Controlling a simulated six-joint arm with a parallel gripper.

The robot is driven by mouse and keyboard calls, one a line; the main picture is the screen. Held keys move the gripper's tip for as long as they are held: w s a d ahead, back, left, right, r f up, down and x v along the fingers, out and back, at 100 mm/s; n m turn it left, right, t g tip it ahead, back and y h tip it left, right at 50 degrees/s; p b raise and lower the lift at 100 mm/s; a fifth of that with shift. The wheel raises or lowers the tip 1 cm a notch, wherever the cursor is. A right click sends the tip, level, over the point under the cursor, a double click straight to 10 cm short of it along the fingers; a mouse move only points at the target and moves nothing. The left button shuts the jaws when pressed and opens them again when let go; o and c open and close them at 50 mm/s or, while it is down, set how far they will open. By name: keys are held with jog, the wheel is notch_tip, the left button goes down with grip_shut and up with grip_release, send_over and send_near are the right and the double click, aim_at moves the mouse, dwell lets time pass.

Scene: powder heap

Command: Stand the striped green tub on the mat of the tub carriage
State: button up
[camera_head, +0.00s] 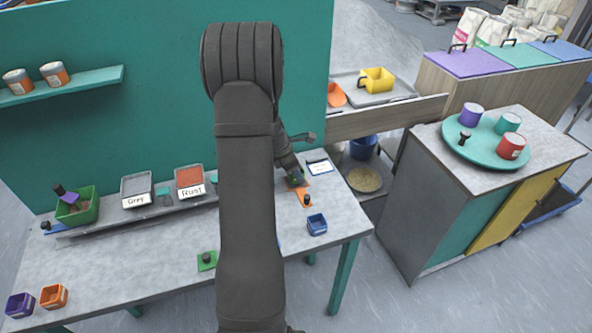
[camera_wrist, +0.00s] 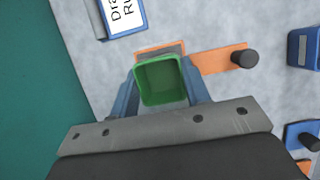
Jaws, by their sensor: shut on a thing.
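A small green tub (camera_wrist: 160,82) is between the fingers of my gripper (camera_wrist: 161,88) in the wrist view, open side facing the camera. It looks empty, and its stripes cannot be made out. In the head view the tub (camera_head: 297,178) is mostly hidden by my gripper (camera_head: 292,179). Just beyond it lies an orange carriage (camera_wrist: 215,60) with a black knob (camera_wrist: 244,58) and a grey, orange-edged mat area (camera_wrist: 160,51). The tub covers part of this mat, and whether it touches it cannot be told. The carriage (camera_head: 300,195) also shows in the head view.
A blue tub (camera_head: 316,225) stands right of the carriage. Purple (camera_head: 19,305) and orange (camera_head: 53,297) tubs stand at the front left. A green plate with a knob (camera_head: 207,260) lies near the front edge. A teal wall rises behind.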

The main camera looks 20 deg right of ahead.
jog(key=shift+f, duration=0.4)
jog(key=o, duration=1.5)
jog(key=shift+c, duration=0.2)
jog(key=shift+r, duration=3.45)
notch_tip(320, 180, down, 7)
jog(key=shift+f, duration=0.1)
jog(key=shift+r, duration=0.25)
